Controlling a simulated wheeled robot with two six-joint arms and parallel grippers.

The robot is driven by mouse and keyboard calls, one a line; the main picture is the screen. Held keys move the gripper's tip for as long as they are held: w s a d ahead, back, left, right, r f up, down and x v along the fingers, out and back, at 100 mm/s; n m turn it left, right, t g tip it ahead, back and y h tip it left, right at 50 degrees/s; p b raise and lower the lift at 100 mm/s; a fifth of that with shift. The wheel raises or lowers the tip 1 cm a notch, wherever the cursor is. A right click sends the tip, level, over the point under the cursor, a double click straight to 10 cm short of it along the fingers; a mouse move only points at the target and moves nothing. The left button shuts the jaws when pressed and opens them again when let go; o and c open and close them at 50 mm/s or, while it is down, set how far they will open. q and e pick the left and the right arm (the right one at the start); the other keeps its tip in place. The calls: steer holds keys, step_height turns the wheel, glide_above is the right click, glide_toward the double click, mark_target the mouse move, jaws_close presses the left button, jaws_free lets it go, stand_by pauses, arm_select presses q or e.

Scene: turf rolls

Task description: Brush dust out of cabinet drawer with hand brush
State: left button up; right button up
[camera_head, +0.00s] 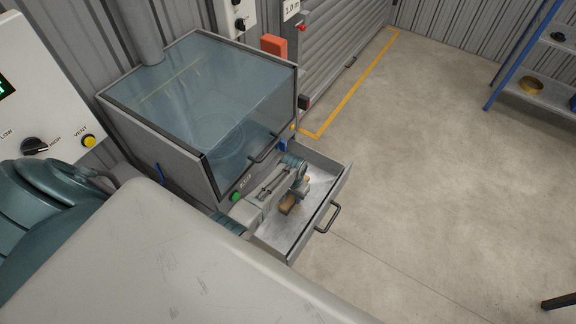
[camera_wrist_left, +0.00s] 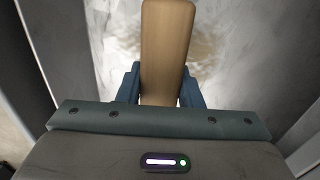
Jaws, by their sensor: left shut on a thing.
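The cabinet drawer (camera_head: 318,221) is pulled open below the glass-fronted cabinet (camera_head: 205,100). My left gripper (camera_head: 291,197) is inside the drawer. In the left wrist view my left gripper (camera_wrist_left: 160,92) is shut on the wooden handle of the hand brush (camera_wrist_left: 167,45). The brush also shows as a small tan piece in the head view (camera_head: 288,207); its bristles are hidden. Tan dust (camera_wrist_left: 205,48) lies on the drawer floor on both sides of the handle. My right gripper is not in view.
The drawer's front handle (camera_head: 329,217) sticks out over open concrete floor. The cabinet's glass hood stands right behind the drawer. A control panel with a yellow button (camera_head: 89,141) is at the left. A blue shelf unit (camera_head: 530,70) stands far right.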

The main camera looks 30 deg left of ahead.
arm_select(q)
steer(key=d, duration=1)
steer(key=shift+s+d+r, duration=0.2)
steer(key=shift+d+r, duration=0.15)
stand_by(0.6)
step_height(320, 180, up, 6)
stand_by(0.6)
steer(key=shift+r, duration=0.1)
steer(key=shift+r, duration=1.4)
